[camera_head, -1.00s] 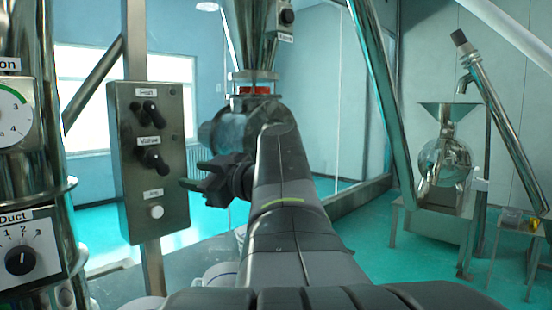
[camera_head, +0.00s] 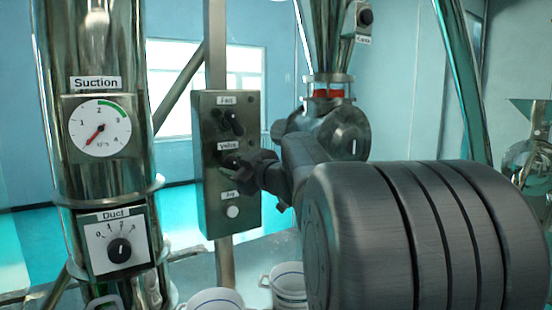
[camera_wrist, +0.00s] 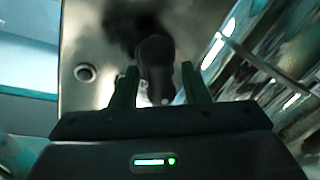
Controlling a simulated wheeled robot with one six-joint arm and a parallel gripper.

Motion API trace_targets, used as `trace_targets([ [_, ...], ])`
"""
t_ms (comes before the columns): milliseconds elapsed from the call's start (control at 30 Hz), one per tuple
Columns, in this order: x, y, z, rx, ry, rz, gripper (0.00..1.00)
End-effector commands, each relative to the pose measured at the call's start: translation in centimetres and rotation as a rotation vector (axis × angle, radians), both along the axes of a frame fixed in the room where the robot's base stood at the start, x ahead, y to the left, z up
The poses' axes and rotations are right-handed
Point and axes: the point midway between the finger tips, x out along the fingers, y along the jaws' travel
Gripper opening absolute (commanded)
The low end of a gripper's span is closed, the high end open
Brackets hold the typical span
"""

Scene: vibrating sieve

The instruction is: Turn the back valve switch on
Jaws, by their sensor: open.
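The Valve switch (camera_head: 228,159) is a black knob on a grey metal panel (camera_head: 213,190), under its Valve label and below the Fan switch (camera_head: 231,122). My gripper (camera_head: 248,168) is right in front of it and hides part of it in the head view. In the wrist view my gripper (camera_wrist: 160,86) is open, with one finger on each side of a black knob (camera_wrist: 155,58). The knob's dark end lies between and just beyond the fingertips. I cannot tell whether a finger touches it.
A round white button (camera_head: 233,211) sits low on the panel. A steel column with a Suction gauge (camera_head: 101,127) and a Duct dial (camera_head: 119,250) stands to the left. A steel hopper with a valve body (camera_head: 340,130) is to the right. White buckets (camera_head: 215,299) stand below.

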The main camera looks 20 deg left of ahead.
Motion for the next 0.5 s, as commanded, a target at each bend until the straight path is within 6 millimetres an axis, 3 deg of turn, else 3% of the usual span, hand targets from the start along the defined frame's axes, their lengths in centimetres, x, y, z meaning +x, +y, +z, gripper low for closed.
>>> trace_targets([
  [367, 0.32, 0.6, -0.05, 0.0, 0.0, -0.001, 0.42],
  [500, 0.32, 0.59, -0.05, 0.0, 0.0, -0.001, 0.16],
])
